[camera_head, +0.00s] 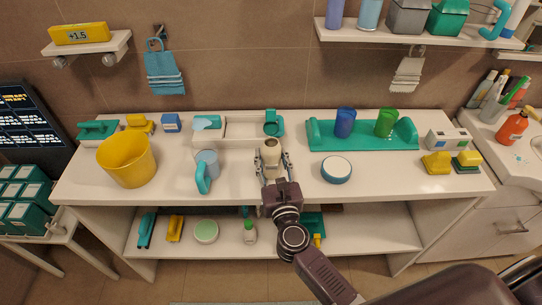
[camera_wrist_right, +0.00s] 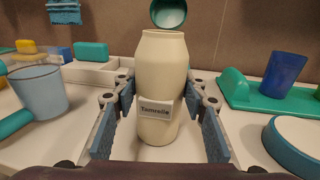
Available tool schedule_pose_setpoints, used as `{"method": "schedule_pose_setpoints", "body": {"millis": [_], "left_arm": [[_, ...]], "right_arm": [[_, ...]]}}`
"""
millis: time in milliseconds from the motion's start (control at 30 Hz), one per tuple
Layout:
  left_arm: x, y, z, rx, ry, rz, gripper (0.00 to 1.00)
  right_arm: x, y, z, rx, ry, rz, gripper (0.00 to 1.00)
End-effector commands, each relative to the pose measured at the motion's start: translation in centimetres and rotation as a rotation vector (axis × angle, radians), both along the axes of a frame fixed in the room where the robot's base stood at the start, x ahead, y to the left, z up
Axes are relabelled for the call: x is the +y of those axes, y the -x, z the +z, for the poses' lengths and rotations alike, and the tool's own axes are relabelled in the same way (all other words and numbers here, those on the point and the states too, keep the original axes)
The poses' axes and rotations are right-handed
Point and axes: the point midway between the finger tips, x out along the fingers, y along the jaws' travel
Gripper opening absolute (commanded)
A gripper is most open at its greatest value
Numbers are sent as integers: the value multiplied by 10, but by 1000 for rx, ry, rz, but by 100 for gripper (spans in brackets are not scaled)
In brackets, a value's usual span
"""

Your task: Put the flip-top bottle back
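A cream bottle (camera_head: 270,156) with a label reading something like "Tamrelle" stands upright on the white table. In the right wrist view the bottle (camera_wrist_right: 160,85) stands between the two fingers of my right gripper (camera_wrist_right: 160,120), with a narrow gap visible on each side. In the head view my right gripper (camera_head: 272,168) reaches the bottle from the front. A white tray (camera_head: 238,131) with a teal round holder (camera_head: 273,122) at its right end is just behind the bottle. A teal round piece (camera_wrist_right: 168,12) shows above the bottle top. My left gripper is not seen.
A grey-blue mug (camera_head: 207,163) stands left of the bottle, and a round teal-and-white container (camera_head: 336,169) stands right. A yellow bucket (camera_head: 127,160) is farther left. A teal rack (camera_head: 362,136) holds a blue cup (camera_head: 345,122) and green cup (camera_head: 387,122).

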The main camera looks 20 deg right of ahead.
Motion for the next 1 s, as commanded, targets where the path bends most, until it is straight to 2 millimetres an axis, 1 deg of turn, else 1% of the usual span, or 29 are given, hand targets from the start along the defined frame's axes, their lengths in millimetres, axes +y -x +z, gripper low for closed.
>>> {"method": "schedule_pose_setpoints", "body": {"millis": [33, 133, 400, 533, 667, 900, 1000], "left_arm": [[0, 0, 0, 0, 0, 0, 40], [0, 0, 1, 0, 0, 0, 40], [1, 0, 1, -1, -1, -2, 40], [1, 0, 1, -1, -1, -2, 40], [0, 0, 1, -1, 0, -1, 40], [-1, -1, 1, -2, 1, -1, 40], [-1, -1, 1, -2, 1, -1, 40]], "right_arm": [[0, 0, 1, 0, 0, 0, 47], [0, 0, 1, 0, 0, 0, 58], [0, 0, 0, 1, 0, 0, 58], [1, 8, -1, 4, -1, 1, 58], [4, 27, -1, 4, 0, 1, 58], [10, 77, -1, 4, 0, 2, 58], [11, 94, 0, 3, 0, 1, 58]]}}
